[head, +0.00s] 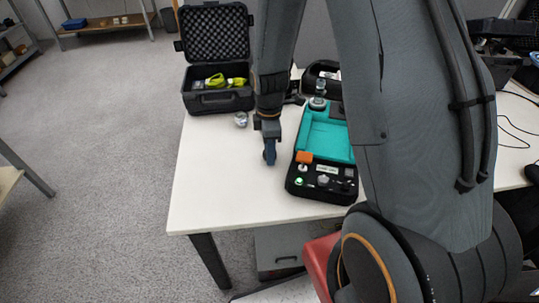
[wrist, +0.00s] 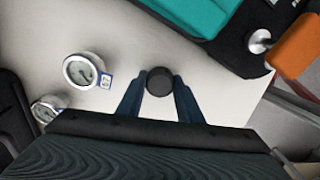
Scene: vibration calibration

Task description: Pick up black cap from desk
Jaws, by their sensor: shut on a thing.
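The black cap (wrist: 159,81) is a small dark round piece between my two blue fingertips in the wrist view. My gripper (wrist: 160,88) is shut on it, with a finger touching each side. In the head view my gripper (head: 269,155) points down at the white desk (head: 215,190), left of the teal and black device. The cap is hidden or too small to make out there. I cannot tell whether the cap touches the desk or is just above it.
The teal device (head: 325,135) with an orange knob (head: 304,157) stands close on the right. A silver gauge (head: 241,119) is behind my gripper; two gauges show in the wrist view (wrist: 80,71). An open black case (head: 217,98) stands at the back left. The desk's front left is clear.

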